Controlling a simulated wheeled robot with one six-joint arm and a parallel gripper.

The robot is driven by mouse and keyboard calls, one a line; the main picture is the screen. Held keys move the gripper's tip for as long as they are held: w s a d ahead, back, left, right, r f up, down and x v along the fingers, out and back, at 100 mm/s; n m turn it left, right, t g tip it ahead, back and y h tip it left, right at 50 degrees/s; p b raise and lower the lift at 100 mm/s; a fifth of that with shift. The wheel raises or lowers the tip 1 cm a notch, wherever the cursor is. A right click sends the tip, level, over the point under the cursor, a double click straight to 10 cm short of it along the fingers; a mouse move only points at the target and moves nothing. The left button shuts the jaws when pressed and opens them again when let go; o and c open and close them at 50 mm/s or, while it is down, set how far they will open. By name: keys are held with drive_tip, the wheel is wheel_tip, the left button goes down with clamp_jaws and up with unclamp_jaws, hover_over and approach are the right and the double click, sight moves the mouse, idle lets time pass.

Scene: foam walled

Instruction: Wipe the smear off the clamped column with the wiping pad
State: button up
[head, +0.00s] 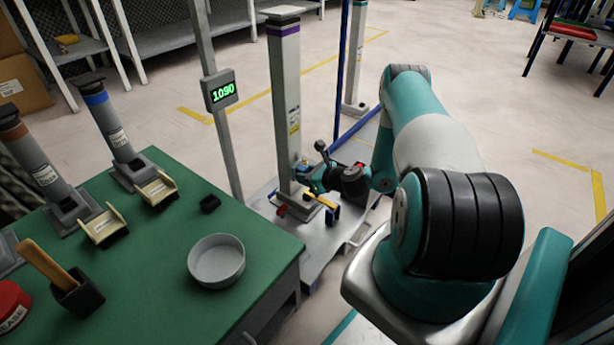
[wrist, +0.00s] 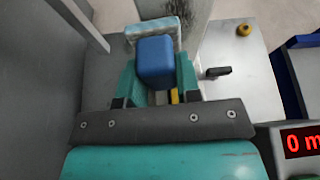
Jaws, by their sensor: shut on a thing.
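The clamped column (head: 287,110) is a tall grey post with a purple band near its top, standing upright on a low platform. My gripper (head: 308,180) is at the column's lower part, on its right side. In the wrist view my gripper (wrist: 157,72) is shut on the blue block of the wiping pad (wrist: 155,58). The pad's pale blue, speckled face lies at or very close to the column (wrist: 198,10); I cannot tell if they touch. Dark marks show on the column beside the pad; the pad hides part of that surface.
A thin post with a display (head: 220,90) stands left of the column. A blue pole (head: 342,70) stands just behind it.

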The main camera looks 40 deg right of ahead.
drive_tip(key=shift+w+a, duration=0.1)
drive_tip(key=shift+w, duration=0.6)
